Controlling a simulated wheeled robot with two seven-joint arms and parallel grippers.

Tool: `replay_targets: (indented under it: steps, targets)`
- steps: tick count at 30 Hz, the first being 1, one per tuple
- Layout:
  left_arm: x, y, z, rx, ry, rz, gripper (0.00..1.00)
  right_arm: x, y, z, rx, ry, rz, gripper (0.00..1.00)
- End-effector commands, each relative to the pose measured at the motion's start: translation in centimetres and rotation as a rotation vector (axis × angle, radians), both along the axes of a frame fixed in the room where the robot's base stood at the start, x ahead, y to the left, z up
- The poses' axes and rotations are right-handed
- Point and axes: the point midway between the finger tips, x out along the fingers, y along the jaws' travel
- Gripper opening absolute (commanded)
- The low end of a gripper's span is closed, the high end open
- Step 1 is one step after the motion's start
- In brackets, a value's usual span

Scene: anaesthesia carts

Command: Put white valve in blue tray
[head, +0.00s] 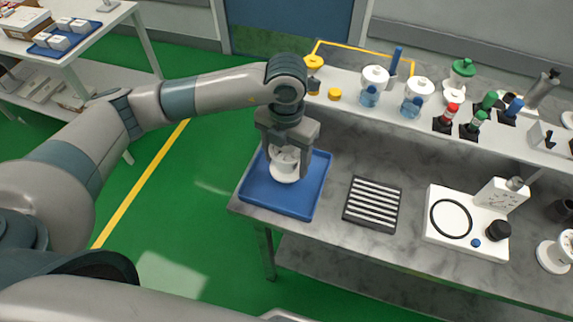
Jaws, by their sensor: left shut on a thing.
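The white valve (285,168) is a round white piece in the jaws of my left gripper (288,152). The gripper points down and is shut on the valve. The blue tray (263,201) lies at the left end of the grey bench top. The valve is over the tray's back part; I cannot tell whether it touches the tray floor. The gripper hides part of the valve and the tray's back edge. My right gripper is not in view.
A black slatted rack (372,204) lies right of the tray. A white device (467,222) with a black ring stands further right. The raised shelf (348,108) behind holds jars and coloured-top parts. A second table (90,35) with a blue tray stands at the upper left.

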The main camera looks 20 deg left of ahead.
Motion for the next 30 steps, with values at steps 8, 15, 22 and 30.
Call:
replay_targets:
  steps: [8,15,22,30]
  targets:
    - [0.0,0.0,-0.1,0.0,0.0,0.0,0.3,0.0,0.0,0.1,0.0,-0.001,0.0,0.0]
    - [-0.1,0.0,-2.3,0.002,0.004,0.002,0.3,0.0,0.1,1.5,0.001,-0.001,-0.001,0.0]
    - [0.0,-0.1,-4.0,0.0,0.0,0.0,0.3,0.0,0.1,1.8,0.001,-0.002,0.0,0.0]
    - [0.0,-0.1,-4.2,0.0,-0.001,-0.001,0.3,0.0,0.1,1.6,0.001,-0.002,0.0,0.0]
